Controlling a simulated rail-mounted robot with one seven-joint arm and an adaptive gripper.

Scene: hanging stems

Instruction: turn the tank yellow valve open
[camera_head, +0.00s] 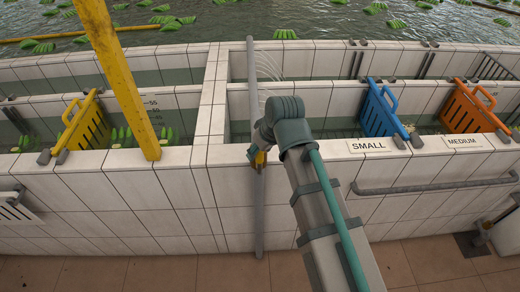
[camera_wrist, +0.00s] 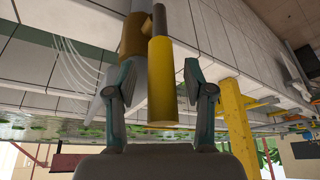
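The yellow valve handle (camera_wrist: 162,85) is a yellow cylinder in the wrist view, joined to an ochre valve body (camera_wrist: 133,35) on a grey pipe. In the head view a small part of the yellow valve (camera_head: 260,158) shows at the pipe by the tank wall, partly hidden by my arm. My gripper (camera_wrist: 160,68) is open. Its two fingers stand on either side of the handle, with a visible gap on the right. Contact on the left cannot be told. My gripper is mostly hidden behind my wrist in the head view.
The grey upright pipe (camera_head: 259,215) runs along the white tiled wall (camera_head: 180,205). Thin white water streams (camera_wrist: 75,62) arc from it. A yellow post (camera_head: 120,80) stands at left. Blue (camera_head: 380,112) and orange (camera_head: 470,112) gates and a grey rail (camera_head: 430,187) are at right.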

